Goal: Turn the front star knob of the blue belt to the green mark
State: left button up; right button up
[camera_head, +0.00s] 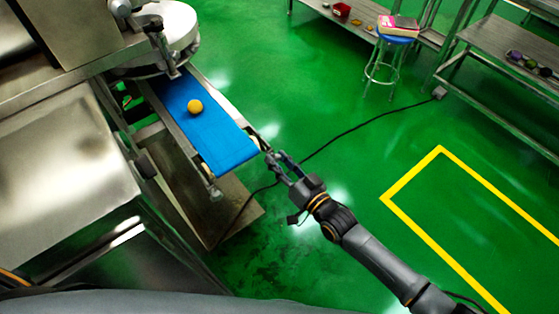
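The blue belt (218,138) runs from the machine toward the front, with a round orange-yellow ball (195,106) lying on it. My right gripper (275,155) is at the belt's front right corner, its two fingers apart with a gap between them. The fingertips are close to the belt's side rail. The front star knob cannot be made out clearly there; it is too small or hidden by the fingers. Whether they touch it cannot be told. The green mark cannot be made out. My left gripper is not in view.
The steel machine (60,150) fills the left side. A blue stool (395,38) with books stands at the back, near steel tables (510,45). A black cable (360,125) crosses the green floor. The floor right of the belt is mostly clear, with a yellow line (410,175).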

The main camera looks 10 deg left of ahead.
jog(key=shift+o, duration=1)
jog(key=v, duration=1.2)
jog(key=shift+r, duration=0.1)
